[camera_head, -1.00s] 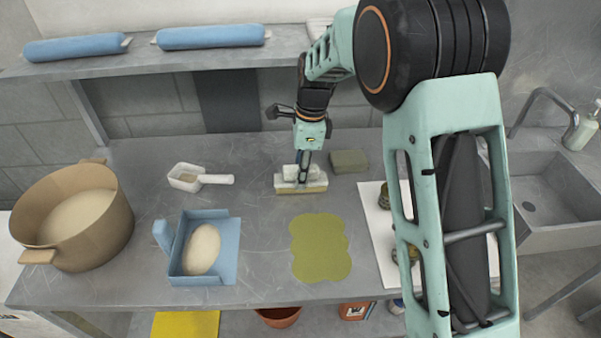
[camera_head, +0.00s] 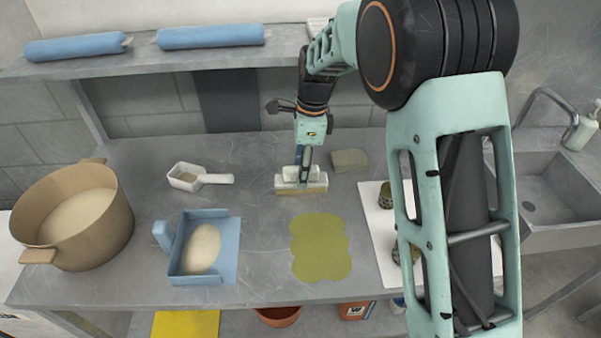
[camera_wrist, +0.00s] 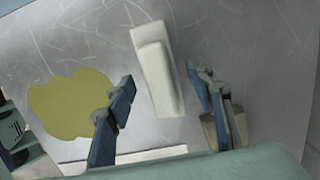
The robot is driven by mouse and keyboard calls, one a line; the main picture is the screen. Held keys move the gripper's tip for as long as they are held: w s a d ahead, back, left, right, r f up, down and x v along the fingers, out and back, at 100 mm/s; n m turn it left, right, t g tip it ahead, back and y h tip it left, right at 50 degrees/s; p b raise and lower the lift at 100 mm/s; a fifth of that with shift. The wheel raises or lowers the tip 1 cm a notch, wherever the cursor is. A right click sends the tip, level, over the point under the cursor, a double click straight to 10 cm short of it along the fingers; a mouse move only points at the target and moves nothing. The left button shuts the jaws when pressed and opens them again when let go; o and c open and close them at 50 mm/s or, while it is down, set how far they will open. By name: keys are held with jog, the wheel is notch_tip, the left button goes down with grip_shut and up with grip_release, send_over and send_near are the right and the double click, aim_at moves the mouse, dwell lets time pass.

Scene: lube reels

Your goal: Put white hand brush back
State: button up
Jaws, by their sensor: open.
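The white hand brush (camera_head: 314,186) lies on the grey metal table, behind a flat yellow-green patch (camera_head: 320,250). In the wrist view the brush (camera_wrist: 157,70) is a long pale block with a raised handle. My gripper (camera_head: 304,172) is over the brush with its fingers pointing down. In the wrist view my gripper (camera_wrist: 160,78) is open, with one finger on each side of the brush's lower end. Gaps show between both fingers and the brush. I cannot tell how high the fingertips are above the table.
A grey-green block (camera_head: 349,160) lies just right of the brush. A white mat (camera_head: 375,222) with small jars is at right. A white scoop (camera_head: 206,179), a blue pan (camera_head: 228,262) holding a pale oval lump and a tan pot (camera_head: 118,215) stand left. A shelf (camera_head: 150,62) runs behind.

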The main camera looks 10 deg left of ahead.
jog(key=r, duration=0.6)
jog(key=shift+d, duration=0.35)
